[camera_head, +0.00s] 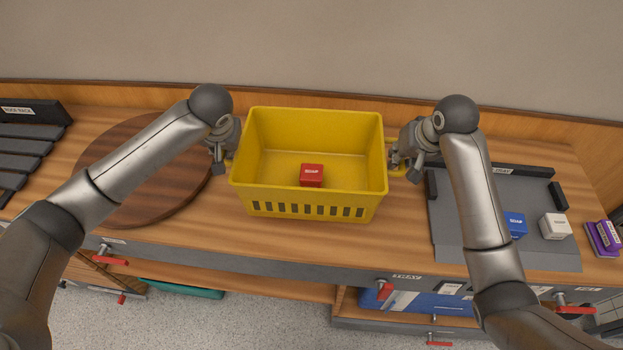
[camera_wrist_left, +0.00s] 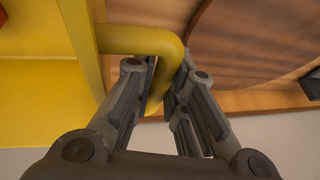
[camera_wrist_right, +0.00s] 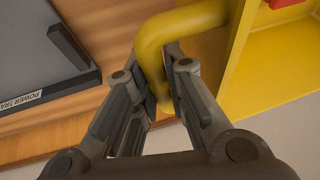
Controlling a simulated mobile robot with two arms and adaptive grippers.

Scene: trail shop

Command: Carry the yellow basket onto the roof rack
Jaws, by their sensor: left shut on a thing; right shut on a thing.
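The yellow basket (camera_head: 312,204) is upright in the middle of the head view, over the wooden counter. A red soap box (camera_head: 312,175) lies inside it. My left gripper (camera_head: 227,162) is shut on the basket's left handle, a yellow bar seen between the fingers in the left wrist view (camera_wrist_left: 158,88). My right gripper (camera_head: 397,167) is shut on the right handle, which the right wrist view also shows (camera_wrist_right: 155,65). I cannot tell whether the basket's base touches the counter. The dark slatted roof rack (camera_head: 25,148) is at the far left, partly out of frame.
A round wooden board (camera_head: 120,200) lies between the basket and the rack, under my left arm. At right, a grey power tray (camera_head: 465,235) holds a blue soap box (camera_head: 515,224) and a white one (camera_head: 555,226). Purple boxes (camera_head: 603,238) lie at the right end.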

